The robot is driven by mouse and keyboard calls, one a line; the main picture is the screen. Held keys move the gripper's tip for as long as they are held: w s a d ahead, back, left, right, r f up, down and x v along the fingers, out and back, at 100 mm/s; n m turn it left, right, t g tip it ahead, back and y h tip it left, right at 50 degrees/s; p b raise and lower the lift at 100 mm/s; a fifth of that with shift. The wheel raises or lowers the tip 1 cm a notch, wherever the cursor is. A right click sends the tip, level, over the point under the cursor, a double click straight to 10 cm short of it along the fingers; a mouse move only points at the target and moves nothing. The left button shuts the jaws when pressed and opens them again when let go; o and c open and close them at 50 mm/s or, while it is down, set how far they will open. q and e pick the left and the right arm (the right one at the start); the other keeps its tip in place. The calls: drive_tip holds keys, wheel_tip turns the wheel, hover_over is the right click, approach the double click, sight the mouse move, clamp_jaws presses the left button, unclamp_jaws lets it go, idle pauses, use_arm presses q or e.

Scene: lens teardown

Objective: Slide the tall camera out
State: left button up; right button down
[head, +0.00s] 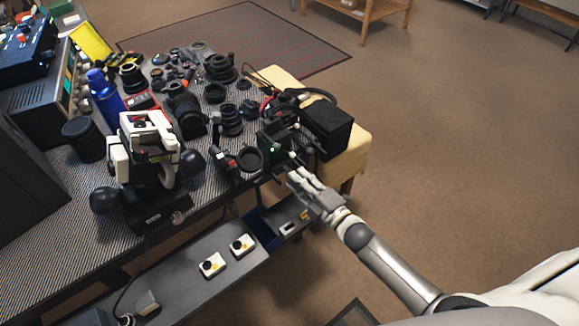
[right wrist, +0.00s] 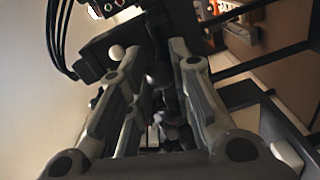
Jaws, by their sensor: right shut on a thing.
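A black, upright camera-like device (head: 274,147) with a small green light stands at the table's right edge; I take it as the tall camera. My right gripper (head: 293,174) reaches it from the front right, its pale fingers at its lower side. In the right wrist view the two fingers (right wrist: 155,95) stand on either side of a dark part, and the gripper is shut on it. Dark housing, a pale knob and black cables show beyond the fingers. The exact contact is hidden in shadow. My left gripper is not seen.
A black box (head: 327,130) sits on a yellow stool (head: 357,148) close behind. Several lenses crowd the patterned table (head: 50,240), with a white-and-black device (head: 143,150) and a blue bottle (head: 103,97). A grey shelf (head: 180,283) lies below. The floor at right is clear.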

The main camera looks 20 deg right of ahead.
drive_tip(key=p+v, duration=0.1)
drive_tip(key=v, duration=0.7)
drive_tip(key=shift+s+f+p, duration=0.25)
drive_tip(key=shift+s+p, duration=0.15)
drive_tip(key=shift+d, duration=0.15)
drive_tip(key=c, duration=1.7)
unclamp_jaws()
drive_tip(key=o, duration=0.4)
drive_tip(key=shift+s+d+r, duration=0.1)
drive_tip(key=shift+s+d, duration=0.05)
drive_tip(key=shift+s, duration=0.05)
drive_tip(key=shift+o, duration=0.2)
drive_tip(key=shift+w, duration=0.1)
